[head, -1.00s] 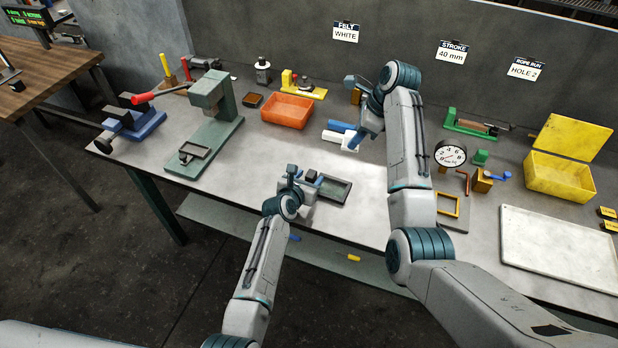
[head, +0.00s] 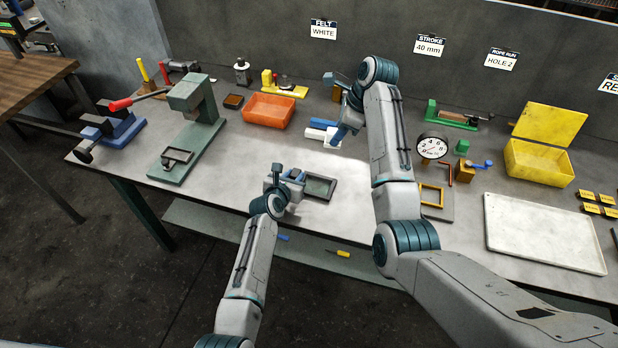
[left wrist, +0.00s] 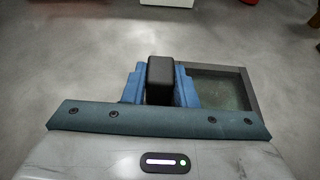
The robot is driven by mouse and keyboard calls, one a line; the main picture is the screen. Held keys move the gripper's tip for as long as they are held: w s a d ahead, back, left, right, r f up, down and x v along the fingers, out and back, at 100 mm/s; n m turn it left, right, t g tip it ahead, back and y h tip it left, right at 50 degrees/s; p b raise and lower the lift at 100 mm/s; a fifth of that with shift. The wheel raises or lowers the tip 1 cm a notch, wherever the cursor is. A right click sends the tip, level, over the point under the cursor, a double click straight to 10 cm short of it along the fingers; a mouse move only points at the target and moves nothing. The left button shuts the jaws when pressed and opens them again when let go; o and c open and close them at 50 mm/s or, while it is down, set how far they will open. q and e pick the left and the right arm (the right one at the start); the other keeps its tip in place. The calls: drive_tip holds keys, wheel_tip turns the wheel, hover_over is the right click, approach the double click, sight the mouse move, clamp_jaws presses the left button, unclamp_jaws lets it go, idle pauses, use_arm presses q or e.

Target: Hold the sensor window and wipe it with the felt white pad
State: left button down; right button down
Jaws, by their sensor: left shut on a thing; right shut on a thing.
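The sensor window (head: 320,188) is a dark rectangular frame around a greenish pane, flat at the table's front middle. My left gripper (head: 292,175) is at its left side. In the left wrist view, the left gripper's blue fingers (left wrist: 160,82) are closed on a black block beside the frame (left wrist: 216,90).
An orange bin (head: 268,110) stands behind and left of the pads. A green press (head: 195,120) is at left. A dial gauge (head: 432,147), a yellow box (head: 538,163) and a white tray (head: 545,232) are at right. A sign (head: 323,29) reads "FELT WHITE". Table between window and pads is clear.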

drive_tip(key=shift+s+d+f+x, duration=0.15)
drive_tip(key=shift+d+x, duration=0.1)
drive_tip(key=shift+x, duration=2.25)
drive_tip(key=shift+s+d+f+x, duration=0.1)
drive_tip(key=shift+d+x, duration=0.2)
drive_tip(key=shift+x, duration=2.2)
drive_tip(key=shift+s+d+f+x, duration=0.15)
drive_tip(key=shift+d+x, duration=0.1)
drive_tip(key=shift+x, duration=2.25)
drive_tip(key=shift+f, duration=0.9)
